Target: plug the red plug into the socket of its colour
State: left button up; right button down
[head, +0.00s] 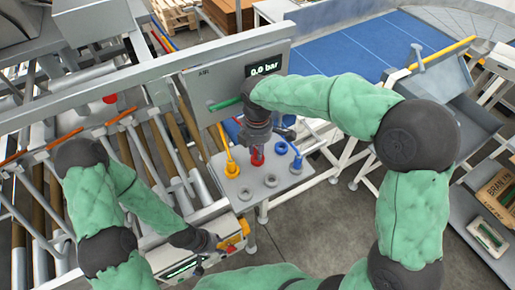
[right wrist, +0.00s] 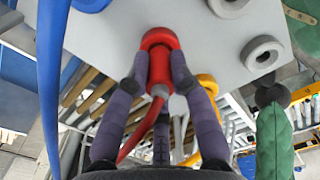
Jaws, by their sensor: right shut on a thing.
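The red plug (right wrist: 160,68) is between the fingers of my right gripper (right wrist: 160,85) in the right wrist view, with a red cable trailing from its grey rear. Its front end meets the red ring-shaped socket (right wrist: 158,37) on a light grey panel. How deep it sits cannot be told. In the head view my right gripper (head: 257,138) points down over the red socket (head: 257,159), which is partly hidden. My left gripper (head: 208,241) is low in the head view, away from the sockets, beside a box with orange parts; its fingers are unclear.
A yellow plug (head: 231,168) stands to the left on the panel (head: 258,185). A display (head: 265,68) reads 0.0 bar. A blue hose (right wrist: 52,70) passes close at left in the right wrist view.

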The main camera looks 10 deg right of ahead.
jog(key=shift+f, duration=0.15)
jog(key=c, duration=1)
grip_release()
notch_tip(320, 180, up, 12)
